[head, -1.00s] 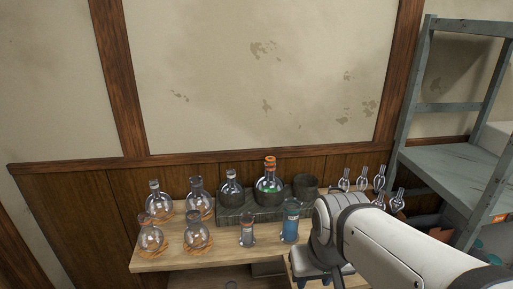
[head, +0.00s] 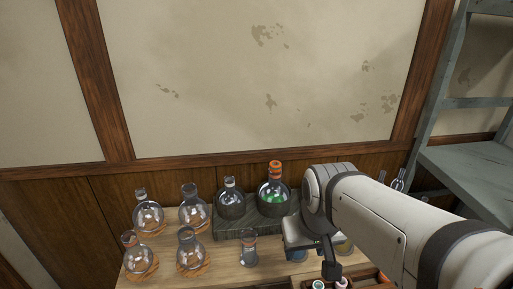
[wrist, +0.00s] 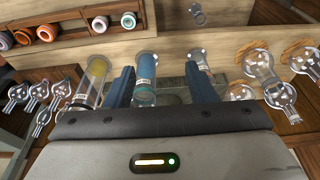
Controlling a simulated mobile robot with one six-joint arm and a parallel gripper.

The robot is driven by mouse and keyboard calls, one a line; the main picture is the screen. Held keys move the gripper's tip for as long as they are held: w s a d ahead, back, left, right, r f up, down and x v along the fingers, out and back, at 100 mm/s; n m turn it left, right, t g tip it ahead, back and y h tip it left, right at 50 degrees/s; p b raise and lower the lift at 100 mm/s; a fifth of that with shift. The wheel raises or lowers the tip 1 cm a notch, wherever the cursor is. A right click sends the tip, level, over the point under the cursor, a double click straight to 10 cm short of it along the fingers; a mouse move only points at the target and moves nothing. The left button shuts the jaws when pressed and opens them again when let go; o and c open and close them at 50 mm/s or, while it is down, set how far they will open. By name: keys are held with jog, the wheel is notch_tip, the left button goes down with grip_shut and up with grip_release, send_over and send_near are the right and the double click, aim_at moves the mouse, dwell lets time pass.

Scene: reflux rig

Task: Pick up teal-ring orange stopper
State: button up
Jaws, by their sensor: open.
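Several ringed stoppers lie in a wooden rack (wrist: 70,40) at the upper left of the wrist view. Ring colours are too small to tell surely, so I cannot say which is the teal-ring one. In the head view, a small teal-looking round top (head: 318,285) shows at the bottom edge. My gripper (wrist: 163,76) is open and empty, its blue fingers apart, short of the rack. In the head view my gripper (head: 331,268) hangs over the bench's front, its fingers partly hidden.
A blue-filled cylinder (wrist: 146,72) shows between my fingers; a yellow one (wrist: 95,80) and a clear one (wrist: 200,60) stand beside them. Clear flasks (head: 194,213) crowd the bench's left. A green-liquid flask (head: 273,197) with an orange top sits on a grey stand (head: 234,226).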

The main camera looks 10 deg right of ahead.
jog(key=shift+o, duration=0.8)
jog(key=w+r+p, duration=0.1)
jog(key=w+r, duration=0.3)
jog(key=w, duration=0.3)
jog(key=shift+w+d+r+p, duration=0.2)
jog(key=shift+w+r+p, duration=0.05)
jog(key=shift+w+p, duration=0.15)
jog(key=g+p, duration=0.1)
jog(key=p, duration=0.3)
send_near(276, 161)
jog(key=shift+s+a+f, duration=0.4)
jog(key=shift+s+a, duration=0.2)
jog(key=shift+w+f, duration=0.1)
jog(key=shift+w, duration=0.2)
jog(key=shift+w+f+p, duration=0.15)
jog(key=shift+f+p, duration=0.1)
jog(key=shift+p, duration=0.05)
jog(key=f, duration=0.2)
jog(key=f+p, duration=0.1)
jog(key=f, duration=0.4)
jog(key=shift+w+d+f+p, duration=0.2)
jog(key=shift+d+f+p, duration=0.05)
jog(key=shift+d+p, duration=0.15)
jog(key=shift+c, duration=0.5)
jog(key=c, duration=0.8)
